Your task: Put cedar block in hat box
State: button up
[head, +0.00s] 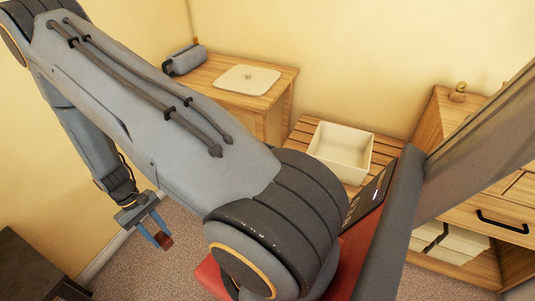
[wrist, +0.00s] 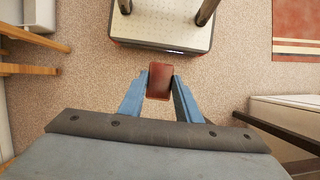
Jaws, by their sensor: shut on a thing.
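The cedar block is a small reddish-brown block (head: 166,241); it also shows in the wrist view (wrist: 160,78). My gripper (head: 160,236) is shut on it, with a blue finger on each side (wrist: 159,88). It holds the block in the air above the carpet, at the lower left of the head view. The hat box looks to be the open, empty cream box (head: 340,172) on the slatted wooden bench, well to the right of my gripper. A cream lid with a small knob (head: 247,80) lies on the wooden cabinet behind.
A grey rolled item (head: 185,60) lies on the wooden cabinet (head: 281,80) beside the lid. The slatted bench (head: 303,130) has bare slats around the box. A drawer unit (head: 490,208) stands at right, a dark piece of furniture (head: 30,268) at lower left. Carpet (wrist: 80,80) below is clear.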

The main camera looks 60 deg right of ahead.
aim_at(329, 149)
jog(key=z, duration=2.2)
